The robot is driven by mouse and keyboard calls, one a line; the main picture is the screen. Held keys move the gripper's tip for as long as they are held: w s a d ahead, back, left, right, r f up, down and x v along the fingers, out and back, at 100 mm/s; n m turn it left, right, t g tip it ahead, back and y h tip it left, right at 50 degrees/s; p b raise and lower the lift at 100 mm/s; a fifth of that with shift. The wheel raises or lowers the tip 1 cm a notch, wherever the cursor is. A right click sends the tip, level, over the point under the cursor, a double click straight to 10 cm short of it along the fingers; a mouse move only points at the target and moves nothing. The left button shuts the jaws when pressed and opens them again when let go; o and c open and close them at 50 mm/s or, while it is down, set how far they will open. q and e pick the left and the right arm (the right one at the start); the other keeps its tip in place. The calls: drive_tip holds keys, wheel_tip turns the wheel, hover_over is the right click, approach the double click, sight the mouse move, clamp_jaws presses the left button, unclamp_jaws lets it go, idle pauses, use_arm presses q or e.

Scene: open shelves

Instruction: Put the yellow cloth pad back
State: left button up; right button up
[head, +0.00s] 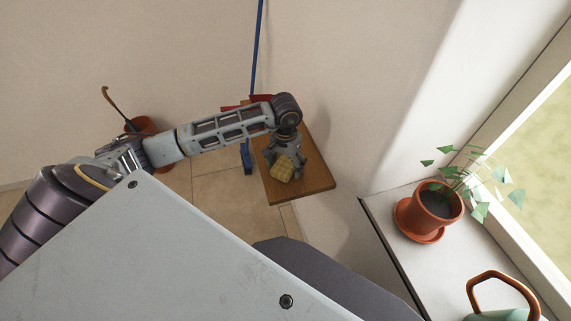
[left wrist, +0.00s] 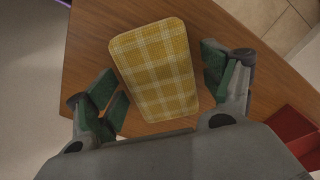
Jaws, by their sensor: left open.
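The yellow cloth pad (head: 284,169) has a white check pattern and lies on a small wooden shelf (head: 315,178). It also shows large in the left wrist view (left wrist: 158,68), flat on the wood (left wrist: 95,50). My left gripper (head: 283,160) reaches down over the pad from above. In the left wrist view my left gripper (left wrist: 168,88) is open, with one green-padded finger on each side of the pad. A gap shows on both sides, so the fingers do not grip it. My right gripper is not in view.
A red object (head: 260,98) lies at the shelf's back, and its box-like side shows in the left wrist view (left wrist: 294,130). A blue pole (head: 257,50) stands behind. A potted plant (head: 437,208) and a green watering can (head: 500,312) stand on the white sill at right.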

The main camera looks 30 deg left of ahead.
sight(286, 164)
use_arm(q)
drive_tip(key=shift+r, duration=0.15)
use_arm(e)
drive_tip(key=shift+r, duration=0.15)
use_arm(q)
drive_tip(key=shift+r, duration=0.7)
wheel_tip(286, 164, up, 8)
drive_tip(key=shift+r+b, duration=0.2)
drive_tip(key=shift+b, duration=0.35)
wheel_tip(286, 164, up, 2)
drive_tip(key=shift+r, duration=0.1)
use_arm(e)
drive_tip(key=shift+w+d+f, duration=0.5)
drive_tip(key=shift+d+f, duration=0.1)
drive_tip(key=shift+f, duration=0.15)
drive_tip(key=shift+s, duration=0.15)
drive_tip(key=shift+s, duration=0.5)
use_arm(q)
drive_tip(key=shift+s+d, duration=0.1)
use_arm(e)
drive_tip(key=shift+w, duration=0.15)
